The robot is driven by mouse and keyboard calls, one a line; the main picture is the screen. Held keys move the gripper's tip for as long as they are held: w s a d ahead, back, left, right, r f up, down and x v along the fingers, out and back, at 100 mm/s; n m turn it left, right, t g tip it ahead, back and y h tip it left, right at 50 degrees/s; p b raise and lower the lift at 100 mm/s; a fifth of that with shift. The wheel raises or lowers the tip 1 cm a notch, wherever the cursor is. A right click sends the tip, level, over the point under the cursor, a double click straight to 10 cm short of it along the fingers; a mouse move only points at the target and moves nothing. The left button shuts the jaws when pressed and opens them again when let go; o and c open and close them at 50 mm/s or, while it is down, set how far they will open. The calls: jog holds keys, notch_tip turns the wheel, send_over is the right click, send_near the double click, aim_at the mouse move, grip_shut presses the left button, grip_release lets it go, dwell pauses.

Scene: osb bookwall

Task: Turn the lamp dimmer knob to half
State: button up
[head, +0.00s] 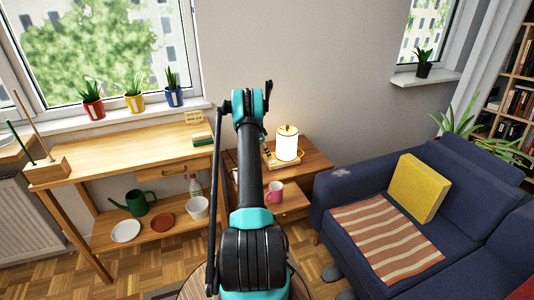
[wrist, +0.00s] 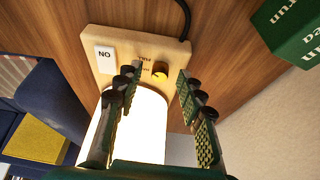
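The lamp's white shade (wrist: 130,125) glows, and the lit lamp (head: 288,143) also shows in the head view on a side table. My gripper (wrist: 159,76) is open, with its two green padded fingers apart on either side of the knob. I cannot tell whether they touch it. In the head view my arm hides most of the gripper.
A white ON switch (wrist: 104,54) is on the same base, and a black cable (wrist: 185,18) leaves it. A green box (wrist: 288,30) lies to the right. A pink mug (head: 274,191) stands below the lamp. A blue sofa (head: 340,190) is right of the side table.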

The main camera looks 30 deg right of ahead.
grip_shut()
dwell(0.3)
dwell(0.3)
jog(key=n, duration=0.2)
jog(key=n+t, duration=0.1)
jog(key=n, duration=0.1)
jog(key=n+t, duration=0.1)
jog(key=shift+s+n, duration=0.3)
jog(key=shift+n, duration=0.1)
jog(key=n+t, duration=0.1)
jog(key=n, duration=0.2)
jog(key=n+t, duration=0.1)
jog(key=n, duration=0.2)
jog(key=shift+s+d+y, duration=0.1)
jog(key=shift+s+y, duration=0.05)
jog(key=shift+y, duration=0.25)
grip_release()
